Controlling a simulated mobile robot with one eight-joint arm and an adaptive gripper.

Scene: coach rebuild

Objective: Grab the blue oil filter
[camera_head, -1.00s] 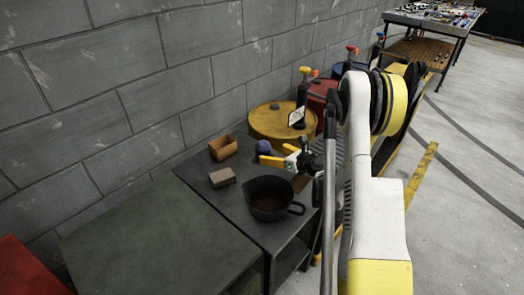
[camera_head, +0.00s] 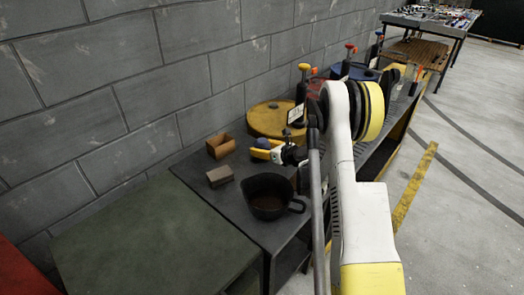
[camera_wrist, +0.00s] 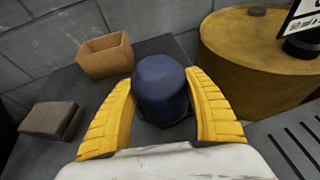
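The blue oil filter (camera_wrist: 160,88) is a dark blue cylinder with a domed top. In the wrist view it stands upright on the dark table between the two yellow fingers of my gripper (camera_wrist: 162,108). The fingers are apart, one on each side; a narrow gap shows at the right, and the left finger is very near or touching.
An open wooden box (camera_head: 221,146) and a brown block (camera_head: 220,176) lie left of my gripper. A black pot (camera_head: 268,196) stands in front. A yellow drum (camera_head: 270,118) is close behind on the right. A grey block wall (camera_head: 120,80) runs along the back.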

